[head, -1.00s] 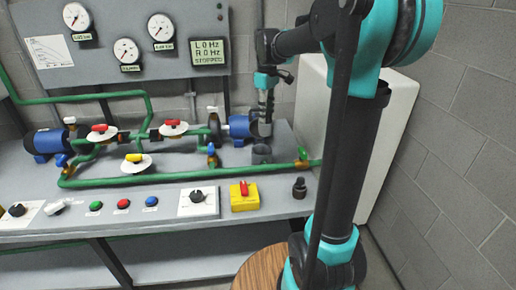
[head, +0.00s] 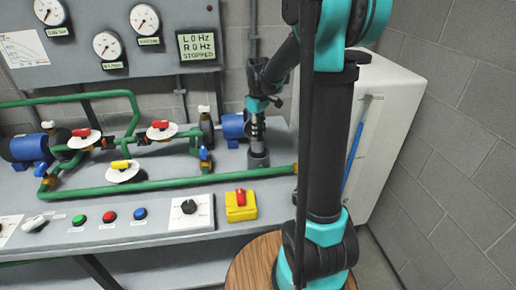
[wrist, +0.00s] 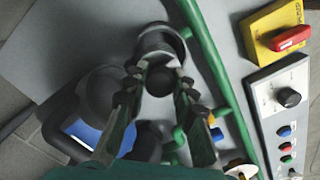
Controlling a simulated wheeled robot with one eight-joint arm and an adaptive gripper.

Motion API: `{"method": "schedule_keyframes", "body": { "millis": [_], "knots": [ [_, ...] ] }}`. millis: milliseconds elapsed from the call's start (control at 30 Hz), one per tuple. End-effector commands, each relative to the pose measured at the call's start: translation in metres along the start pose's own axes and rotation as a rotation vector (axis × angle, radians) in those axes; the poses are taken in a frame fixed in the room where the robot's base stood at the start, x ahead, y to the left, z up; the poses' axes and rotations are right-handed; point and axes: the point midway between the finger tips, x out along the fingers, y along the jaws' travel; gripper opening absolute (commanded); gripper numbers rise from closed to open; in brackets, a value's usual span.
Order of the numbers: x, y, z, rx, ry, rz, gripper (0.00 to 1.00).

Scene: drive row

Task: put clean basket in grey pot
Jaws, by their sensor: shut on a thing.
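The grey pot (head: 258,159) stands on the bench, right of the blue motor at the end of the green pipework. In the wrist view its round rim (wrist: 162,36) shows just beyond my fingertips. My gripper (head: 257,133) points down directly above the pot. In the wrist view my gripper (wrist: 160,84) is shut on a small dark round thing (wrist: 160,80) between its fingers, which I take to be the basket. Its lower end is at or very near the pot's mouth. I cannot tell whether it is inside the rim.
Green pipes (head: 180,186) with valves run left and in front of the pot. A blue motor (head: 235,126) stands close beside it. A yellow switch box (head: 240,206) is at the bench front. A white cabinet (head: 385,110) stands to the right.

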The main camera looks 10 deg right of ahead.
Motion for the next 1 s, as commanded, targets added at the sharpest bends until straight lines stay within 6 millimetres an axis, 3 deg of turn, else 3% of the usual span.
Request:
{"method": "schedule_keyframes", "body": {
  "millis": [100,600,1000],
  "knots": [
    [0.022,0.000,0.000,0.000,0.000,0.000,0.00],
    [0.074,0.000,0.000,0.000,0.000,0.000,0.00],
    [0.078,0.000,0.000,0.000,0.000,0.000,0.00]
  ]
}}
